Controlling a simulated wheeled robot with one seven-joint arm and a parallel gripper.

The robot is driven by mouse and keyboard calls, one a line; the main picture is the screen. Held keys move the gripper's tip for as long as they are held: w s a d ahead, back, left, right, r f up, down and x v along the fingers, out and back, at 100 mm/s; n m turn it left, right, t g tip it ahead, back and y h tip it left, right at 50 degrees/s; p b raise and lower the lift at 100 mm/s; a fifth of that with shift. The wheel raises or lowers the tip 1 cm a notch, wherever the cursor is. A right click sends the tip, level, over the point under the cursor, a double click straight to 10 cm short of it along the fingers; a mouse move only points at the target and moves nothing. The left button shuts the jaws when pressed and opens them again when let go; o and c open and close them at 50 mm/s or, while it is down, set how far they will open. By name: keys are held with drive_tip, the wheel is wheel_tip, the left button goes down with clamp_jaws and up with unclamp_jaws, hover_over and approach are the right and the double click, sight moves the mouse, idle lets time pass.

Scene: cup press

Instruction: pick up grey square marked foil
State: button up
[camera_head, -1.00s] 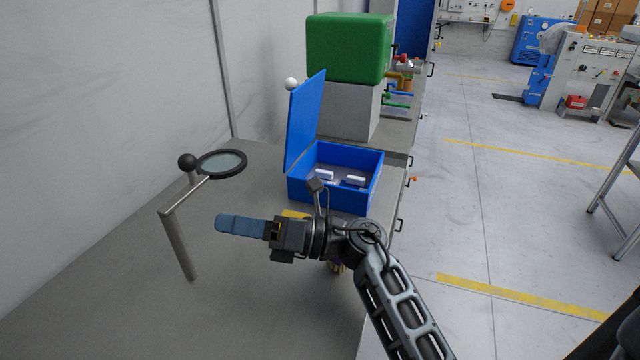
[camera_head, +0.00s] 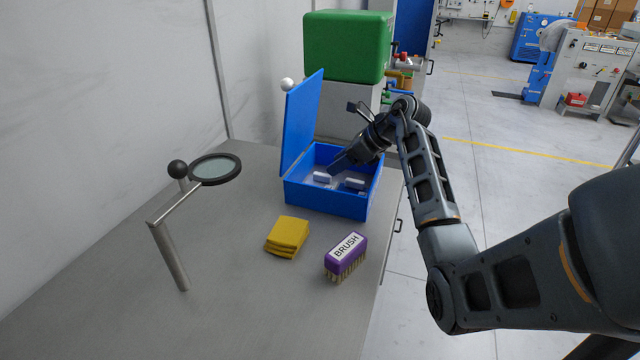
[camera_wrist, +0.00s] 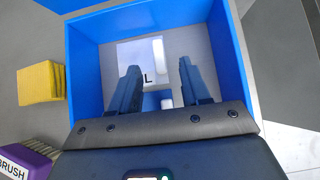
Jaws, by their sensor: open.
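A light grey square plate (camera_wrist: 132,52) lies inside the blue box, with a white bar handle (camera_wrist: 158,50) on its right side in the wrist view. Only the letter "L" of its marking shows; my left finger covers the rest. In the head view it seems to be the left plate, with its handle (camera_head: 322,176) showing. My gripper (camera_wrist: 158,68) is open and empty, its fingers pointing down into the box over the plate's lower edge. In the head view my gripper (camera_head: 336,166) is at the box opening, between its two handles. I cannot see any contact.
The blue box (camera_head: 325,203) has its lid (camera_head: 300,125) standing open on the left. A second handle (camera_wrist: 166,103) shows between my fingers. A yellow sponge (camera_head: 287,236) and a purple brush (camera_head: 346,250) lie in front. A magnifier (camera_head: 215,169) stands at left.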

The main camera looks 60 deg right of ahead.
sight(323, 174)
drive_tip(key=x, duration=0.5)
drive_tip(key=shift+a+f+p, duration=0.1)
drive_tip(key=shift+f+p, duration=0.05)
drive_tip(key=shift+p, duration=0.2)
clamp_jaws()
